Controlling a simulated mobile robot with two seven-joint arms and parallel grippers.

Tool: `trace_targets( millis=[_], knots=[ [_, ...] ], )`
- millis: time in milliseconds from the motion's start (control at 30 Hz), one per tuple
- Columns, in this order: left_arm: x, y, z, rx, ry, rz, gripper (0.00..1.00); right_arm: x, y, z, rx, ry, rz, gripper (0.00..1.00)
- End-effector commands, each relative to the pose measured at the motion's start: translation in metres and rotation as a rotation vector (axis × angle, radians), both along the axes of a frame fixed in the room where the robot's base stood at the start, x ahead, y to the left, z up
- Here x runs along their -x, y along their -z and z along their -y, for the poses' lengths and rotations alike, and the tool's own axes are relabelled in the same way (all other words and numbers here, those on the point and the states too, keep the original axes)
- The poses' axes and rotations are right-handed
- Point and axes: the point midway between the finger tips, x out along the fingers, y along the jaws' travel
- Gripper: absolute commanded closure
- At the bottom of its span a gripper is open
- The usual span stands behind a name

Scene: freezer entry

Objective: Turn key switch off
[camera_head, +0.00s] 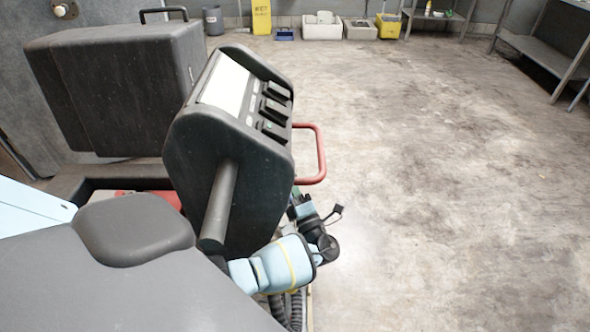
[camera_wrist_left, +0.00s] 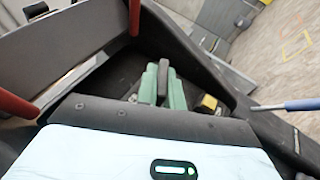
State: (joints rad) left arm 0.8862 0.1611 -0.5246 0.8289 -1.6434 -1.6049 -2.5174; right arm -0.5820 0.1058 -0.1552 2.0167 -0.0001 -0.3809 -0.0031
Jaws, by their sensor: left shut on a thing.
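The dark control console (camera_head: 230,150) stands left of centre in the head view, with a pale panel and several dark switches on its sloping top. My light blue arm (camera_head: 285,265) reaches behind its lower right side, and the gripper end is mostly hidden there. In the left wrist view, my left gripper (camera_wrist_left: 163,88) shows green fingers inside a dark recess. They are shut on a small dark upright piece (camera_wrist_left: 163,75), apparently the key switch. Its key and its turned position cannot be made out. My right gripper is not in view.
A red handle (camera_head: 320,155) sticks out from the console's right side. A large dark case (camera_head: 110,90) stands behind it to the left. A small yellow piece (camera_wrist_left: 208,103) sits right of the fingers. Concrete floor (camera_head: 440,180) to the right is clear; bins and metal shelving stand farther back.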

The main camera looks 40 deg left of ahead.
Motion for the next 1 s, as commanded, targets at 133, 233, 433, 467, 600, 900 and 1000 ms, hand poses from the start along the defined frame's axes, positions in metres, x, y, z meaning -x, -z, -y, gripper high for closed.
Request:
trace_targets(
  millis=[133, 233, 433, 467, 600, 900, 1000],
  knots=[
    [0.0009, 0.0023, -0.0002, -0.027, 0.000, 0.028, 1.00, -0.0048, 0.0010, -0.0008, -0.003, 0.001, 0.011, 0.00],
    [0.0009, 0.0008, -0.0001, -0.029, -0.001, 0.032, 1.00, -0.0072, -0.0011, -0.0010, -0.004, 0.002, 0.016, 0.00],
    [0.0008, 0.0003, -0.0001, -0.028, 0.000, 0.031, 1.00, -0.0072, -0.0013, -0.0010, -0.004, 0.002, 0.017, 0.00],
    [0.0007, 0.0002, -0.0001, -0.028, 0.000, 0.031, 0.87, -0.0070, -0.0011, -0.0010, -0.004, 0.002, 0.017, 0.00],
    [0.0006, 0.0002, -0.0001, -0.027, 0.001, 0.031, 0.69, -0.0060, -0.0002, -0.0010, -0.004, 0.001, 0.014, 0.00],
    [0.0003, -0.0005, 0.0000, -0.024, 0.000, 0.028, 0.69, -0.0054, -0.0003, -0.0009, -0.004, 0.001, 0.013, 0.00],
    [0.0001, -0.0023, 0.0000, -0.007, 0.000, 0.012, 0.69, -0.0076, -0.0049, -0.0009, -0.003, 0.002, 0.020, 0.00]
  ],
)
